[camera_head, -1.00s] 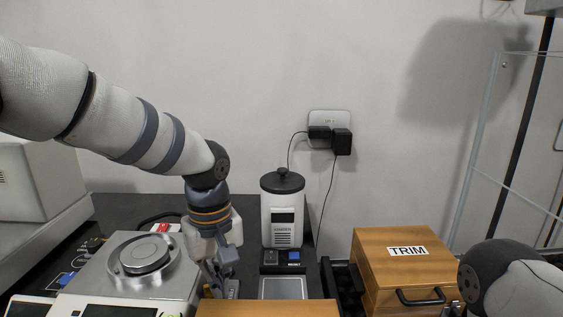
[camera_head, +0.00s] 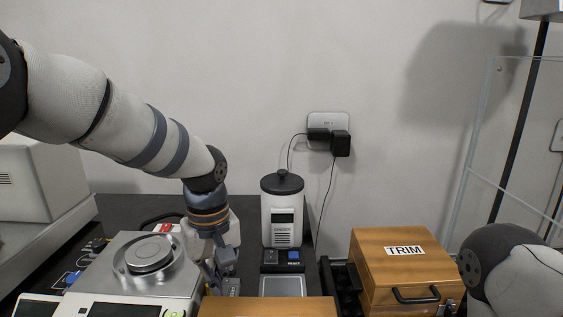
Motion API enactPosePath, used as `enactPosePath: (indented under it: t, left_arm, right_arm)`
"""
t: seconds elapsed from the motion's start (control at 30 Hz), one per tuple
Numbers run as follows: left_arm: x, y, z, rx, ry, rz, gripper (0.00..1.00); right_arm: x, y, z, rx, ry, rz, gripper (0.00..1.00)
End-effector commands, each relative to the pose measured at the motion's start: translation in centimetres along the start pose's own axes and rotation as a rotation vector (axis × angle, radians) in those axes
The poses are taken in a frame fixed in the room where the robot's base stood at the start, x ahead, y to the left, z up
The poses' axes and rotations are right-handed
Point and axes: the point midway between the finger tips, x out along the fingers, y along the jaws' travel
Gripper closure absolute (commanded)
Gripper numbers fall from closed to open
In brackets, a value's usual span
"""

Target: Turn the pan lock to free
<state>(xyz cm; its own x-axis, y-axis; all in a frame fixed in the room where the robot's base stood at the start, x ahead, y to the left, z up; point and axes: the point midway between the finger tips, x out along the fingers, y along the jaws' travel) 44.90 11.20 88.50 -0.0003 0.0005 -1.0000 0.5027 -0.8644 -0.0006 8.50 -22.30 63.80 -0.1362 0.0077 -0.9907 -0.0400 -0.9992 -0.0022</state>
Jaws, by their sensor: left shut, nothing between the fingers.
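A silver balance (camera_head: 112,285) with a round metal pan (camera_head: 149,254) stands at the lower left of the head view. A small dark knob (camera_head: 98,244) and blue labels show on the dark surface left of it; I cannot tell whether this is the pan lock or how it is set. My left gripper (camera_head: 219,279) points down just right of the balance, shut and empty. Its tips are close to the wooden box edge in front, and I cannot tell whether they touch anything. My right arm shows at the lower right, but its gripper is out of view.
A wooden box (camera_head: 225,309) is at the front centre. A wooden TRIM box (camera_head: 376,262) with a black handle stands to the right. A white device with a dark lid (camera_head: 281,222) stands behind, with plugs and cables on the wall. A clear-panelled frame is at the far right.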

Motion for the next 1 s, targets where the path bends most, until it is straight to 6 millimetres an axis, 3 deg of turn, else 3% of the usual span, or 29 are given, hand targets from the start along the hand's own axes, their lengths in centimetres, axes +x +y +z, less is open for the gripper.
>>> enactPosePath:
  t: [0.57,1.0]
  left_arm:
    - [-0.3,-0.6,0.7,-0.001,0.003,0.001,1.00]
    - [-6.0,-0.5,0.7,-0.001,0.002,0.002,1.00]
  right_arm:
    - [-0.4,0.0,-0.3,0.000,0.013,-0.001,0.60]
    - [-0.4,0.0,-0.3,0.000,0.013,-0.001,0.60]
